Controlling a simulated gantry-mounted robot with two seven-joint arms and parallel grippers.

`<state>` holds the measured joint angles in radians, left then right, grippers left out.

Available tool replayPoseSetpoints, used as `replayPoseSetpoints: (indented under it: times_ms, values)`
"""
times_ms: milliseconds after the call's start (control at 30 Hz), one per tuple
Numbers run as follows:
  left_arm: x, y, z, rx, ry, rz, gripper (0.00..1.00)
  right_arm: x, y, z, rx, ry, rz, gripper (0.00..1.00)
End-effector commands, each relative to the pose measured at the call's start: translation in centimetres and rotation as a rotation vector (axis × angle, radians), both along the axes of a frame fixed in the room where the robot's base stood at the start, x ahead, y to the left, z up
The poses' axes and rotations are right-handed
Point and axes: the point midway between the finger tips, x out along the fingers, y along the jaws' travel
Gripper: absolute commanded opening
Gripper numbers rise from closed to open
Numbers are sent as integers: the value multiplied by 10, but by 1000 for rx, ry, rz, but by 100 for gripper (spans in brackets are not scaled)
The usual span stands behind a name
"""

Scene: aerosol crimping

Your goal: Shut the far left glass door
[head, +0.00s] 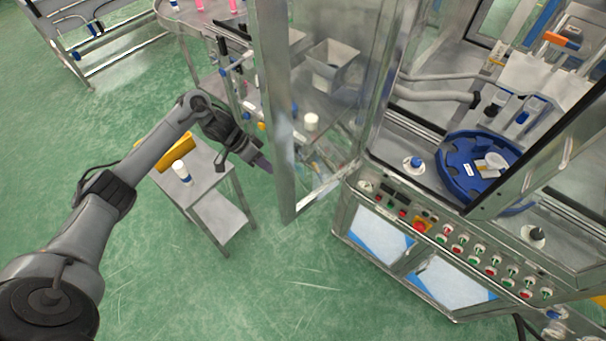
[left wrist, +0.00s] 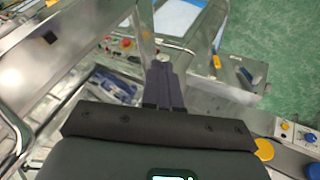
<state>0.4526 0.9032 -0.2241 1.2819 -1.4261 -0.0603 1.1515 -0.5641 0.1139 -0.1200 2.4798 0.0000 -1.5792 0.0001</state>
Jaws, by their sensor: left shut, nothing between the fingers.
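The far left glass door (head: 275,110) stands open, swung out from the machine's left front corner in the head view. Its metal-framed free edge points toward me. My left gripper (head: 264,164) is shut and empty, just to the left of the door's frame in the head view. I cannot tell whether its fingertips touch the door. In the left wrist view the closed dark fingers (left wrist: 164,84) point ahead, with the door's glass and frame around them. My right gripper is not in either view.
A control panel with several buttons (head: 420,226) runs along the machine's front. A blue round turntable (head: 453,170) sits inside. A small metal side table (head: 215,194) with a white-and-blue can (head: 181,171) and a yellow object (head: 172,154) stands under my left arm. Green floor in front is clear.

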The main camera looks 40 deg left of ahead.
Motion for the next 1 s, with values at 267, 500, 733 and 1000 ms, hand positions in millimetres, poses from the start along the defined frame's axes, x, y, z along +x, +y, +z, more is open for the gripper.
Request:
replayPoseSetpoints:
  times_ms: [267,500,733,1000]
  values:
    - [7,-12,-15,-1,-2,0,0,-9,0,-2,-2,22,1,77]
    - [19,-35,-49,-1,-2,1,0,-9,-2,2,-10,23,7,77]
    - [29,-57,-78,1,-2,-1,0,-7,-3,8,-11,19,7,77]
    - [22,-86,-77,2,-4,-1,0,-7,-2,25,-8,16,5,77]
